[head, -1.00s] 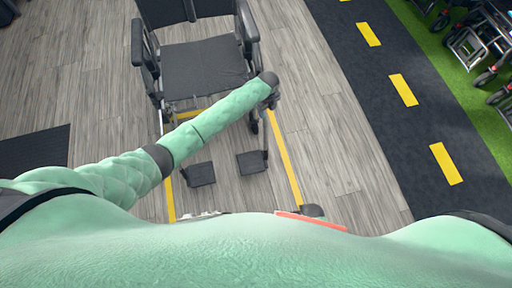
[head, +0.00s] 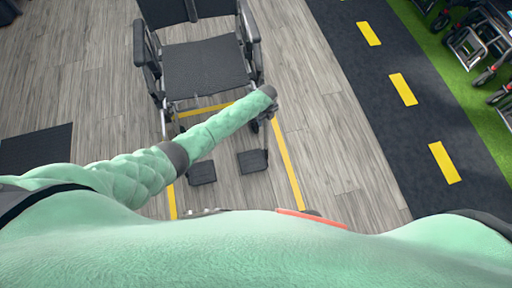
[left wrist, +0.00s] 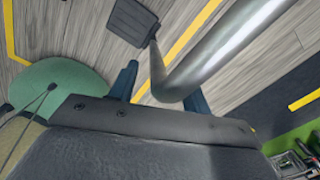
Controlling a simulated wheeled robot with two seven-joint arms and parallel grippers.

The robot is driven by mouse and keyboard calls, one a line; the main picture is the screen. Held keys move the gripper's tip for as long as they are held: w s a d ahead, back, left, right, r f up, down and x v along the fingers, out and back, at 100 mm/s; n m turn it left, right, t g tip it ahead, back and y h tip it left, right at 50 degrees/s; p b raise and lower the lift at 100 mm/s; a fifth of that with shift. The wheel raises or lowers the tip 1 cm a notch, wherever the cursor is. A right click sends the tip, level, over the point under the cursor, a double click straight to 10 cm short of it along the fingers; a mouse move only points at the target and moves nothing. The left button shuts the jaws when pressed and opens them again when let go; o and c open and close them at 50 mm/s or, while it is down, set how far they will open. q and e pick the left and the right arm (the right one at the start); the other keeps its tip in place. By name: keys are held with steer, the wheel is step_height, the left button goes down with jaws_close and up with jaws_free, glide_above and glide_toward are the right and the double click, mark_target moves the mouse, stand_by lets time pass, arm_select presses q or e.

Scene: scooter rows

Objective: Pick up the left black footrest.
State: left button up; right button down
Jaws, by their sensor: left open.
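A wheelchair (head: 205,68) faces me, with two black footrests below its seat. One footrest plate (head: 201,173) is on the left in the head view, the other (head: 253,161) on the right. My left gripper (head: 268,108) is beside the hanger of the right-hand one, mostly hidden by its own wrist. In the left wrist view, the open fingers stand on either side of a bent silver tube (left wrist: 205,62). A black footrest plate (left wrist: 132,20) hangs at the tube's far end. Whether the fingers touch the tube I cannot tell. My right gripper is not in view.
A yellow floor outline (head: 288,160) surrounds the footrests on grey wood-look flooring. A dark lane with yellow dashes (head: 403,89) runs along the right. More wheeled chairs (head: 480,40) stand on green turf beyond it. A dark mat (head: 36,150) lies at left.

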arm_select(q)
jaws_close()
stand_by(1.4)
